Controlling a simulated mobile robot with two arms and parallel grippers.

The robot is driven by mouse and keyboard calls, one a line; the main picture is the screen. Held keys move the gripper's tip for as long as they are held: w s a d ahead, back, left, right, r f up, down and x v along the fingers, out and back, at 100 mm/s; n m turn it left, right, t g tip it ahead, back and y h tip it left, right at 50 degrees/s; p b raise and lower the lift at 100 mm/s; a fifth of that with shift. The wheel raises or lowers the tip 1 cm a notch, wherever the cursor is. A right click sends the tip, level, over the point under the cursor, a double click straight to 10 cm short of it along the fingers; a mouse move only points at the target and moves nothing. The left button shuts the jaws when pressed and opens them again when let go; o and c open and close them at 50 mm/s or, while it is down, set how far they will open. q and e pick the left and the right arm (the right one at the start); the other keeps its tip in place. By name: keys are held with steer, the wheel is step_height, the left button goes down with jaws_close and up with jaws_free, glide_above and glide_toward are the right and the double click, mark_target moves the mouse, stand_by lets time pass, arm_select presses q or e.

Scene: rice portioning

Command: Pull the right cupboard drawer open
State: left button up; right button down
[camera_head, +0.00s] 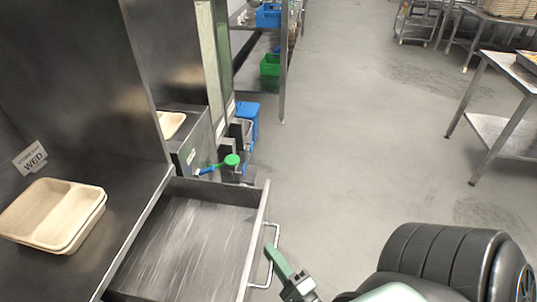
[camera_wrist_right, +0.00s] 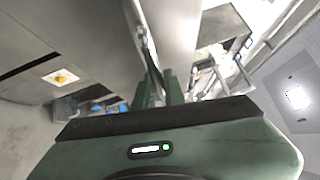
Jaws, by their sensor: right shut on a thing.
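The right cupboard drawer (camera_head: 180,245) is pulled out from under the steel counter. It is empty, with a scratched grey floor. Its bar handle (camera_head: 277,238) is on the front panel at the right. My right gripper (camera_head: 270,250) has its green fingers at the handle and is shut on it. In the right wrist view the green fingers (camera_wrist_right: 163,88) close together on the handle bar (camera_wrist_right: 143,38). My left gripper is not in view.
Stacked beige trays (camera_head: 55,215) sit on the counter beside a "WED" sign (camera_head: 31,157). A green-ended utensil (camera_head: 231,160) is beyond the drawer. A steel table (camera_head: 500,120) stands at the right. The grey floor (camera_head: 350,130) between is clear.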

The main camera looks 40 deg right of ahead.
steer(key=c, duration=1.5)
jaws_free()
steer(key=shift+s, duration=0.15)
steer(key=s+a+f+b, duration=0.1)
steer(key=s, duration=0.6)
steer(key=shift+s+b, duration=0.25)
steer(key=shift+b, duration=0.15)
steer(key=shift+f, duration=0.1)
